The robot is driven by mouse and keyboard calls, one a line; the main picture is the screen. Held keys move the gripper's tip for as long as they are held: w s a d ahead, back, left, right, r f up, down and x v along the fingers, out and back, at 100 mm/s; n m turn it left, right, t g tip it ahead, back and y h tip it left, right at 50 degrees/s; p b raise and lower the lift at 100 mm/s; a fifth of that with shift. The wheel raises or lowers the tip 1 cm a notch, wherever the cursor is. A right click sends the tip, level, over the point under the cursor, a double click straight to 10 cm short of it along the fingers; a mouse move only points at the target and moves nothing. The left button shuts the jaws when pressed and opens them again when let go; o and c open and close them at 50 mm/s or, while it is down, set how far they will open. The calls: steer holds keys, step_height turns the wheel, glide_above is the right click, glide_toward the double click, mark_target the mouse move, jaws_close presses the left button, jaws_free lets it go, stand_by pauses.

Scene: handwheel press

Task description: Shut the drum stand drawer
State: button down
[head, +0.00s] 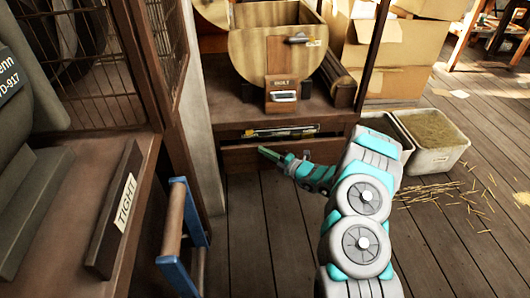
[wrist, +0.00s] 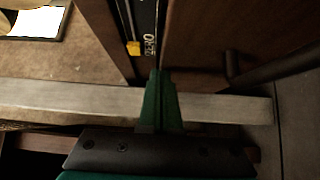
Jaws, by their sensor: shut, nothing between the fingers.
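The drum stand (head: 215,95) stands ahead, a brown wooden frame with a round drum (head: 262,58) on it. Its low drawer (head: 238,157) is at least partly open, with long tools showing inside below the stand's top. My gripper (head: 266,153) is shut and empty, its green fingertips at the drawer's front in the head view. In the wrist view the shut fingers (wrist: 160,78) overlap a pale wooden bar (wrist: 60,98), which looks like the drawer front's top edge. I cannot tell if they touch it. A dark tool with a yellow part (wrist: 133,47) lies beyond.
A block marked BOLT (head: 282,92) sits on the stand. A blue-edged rail (head: 172,225) and a TIGHT sign (head: 124,200) are at the left. Bins of straw (head: 432,135) and cardboard boxes (head: 400,45) are at the right. Plank floor is open in front.

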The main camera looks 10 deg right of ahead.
steer(key=shift+w, duration=0.1)
steer(key=shift+w+b, duration=0.45)
steer(key=shift+w, duration=0.75)
